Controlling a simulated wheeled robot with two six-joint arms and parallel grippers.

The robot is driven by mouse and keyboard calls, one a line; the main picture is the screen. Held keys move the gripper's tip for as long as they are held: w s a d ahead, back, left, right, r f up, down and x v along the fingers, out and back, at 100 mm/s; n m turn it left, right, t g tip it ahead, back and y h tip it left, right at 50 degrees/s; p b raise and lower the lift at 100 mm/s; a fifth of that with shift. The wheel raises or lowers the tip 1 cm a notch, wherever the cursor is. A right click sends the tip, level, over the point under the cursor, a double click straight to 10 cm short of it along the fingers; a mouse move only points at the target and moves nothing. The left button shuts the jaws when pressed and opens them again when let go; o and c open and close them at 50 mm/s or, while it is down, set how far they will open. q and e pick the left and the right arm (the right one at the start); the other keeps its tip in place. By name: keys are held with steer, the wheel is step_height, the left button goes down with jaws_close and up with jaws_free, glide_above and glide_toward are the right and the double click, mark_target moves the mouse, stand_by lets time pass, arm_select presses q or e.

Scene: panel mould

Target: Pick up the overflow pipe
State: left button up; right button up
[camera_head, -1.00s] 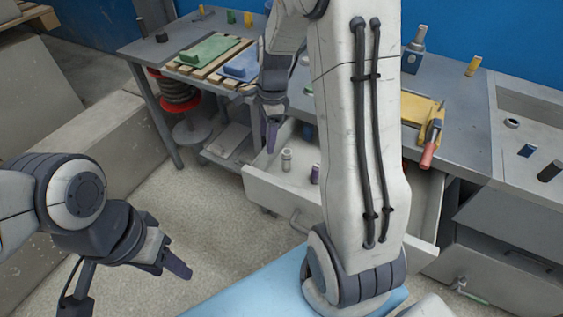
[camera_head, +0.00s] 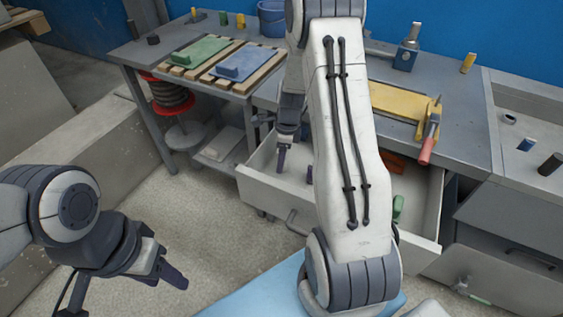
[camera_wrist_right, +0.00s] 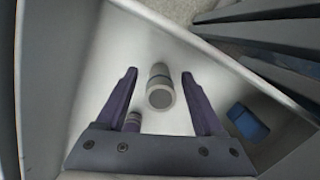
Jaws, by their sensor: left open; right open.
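A light grey cylinder with a darker band, which looks like the overflow pipe (camera_wrist_right: 159,72), stands in the open drawer. In the right wrist view it lies between the spread fingers of my right gripper (camera_wrist_right: 159,77), with a gap on each side. In the head view my right gripper (camera_head: 284,157) points down into the drawer (camera_head: 270,192) and hides the pipe. It is open and empty. My left gripper (camera_head: 172,274) is open and empty above the floor at lower left, away from the drawer.
A purple cylinder (camera_wrist_right: 132,121) stands close to the left finger, and a blue block (camera_wrist_right: 247,122) lies to the right. A green piece (camera_head: 398,208) is in the drawer's right part. The bench (camera_head: 465,125) is above, with a yellow board (camera_head: 397,100) and a red-handled tool (camera_head: 429,145).

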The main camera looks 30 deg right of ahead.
steer(key=shift+f, duration=0.4)
jaws_close()
steer(key=shift+r, duration=0.1)
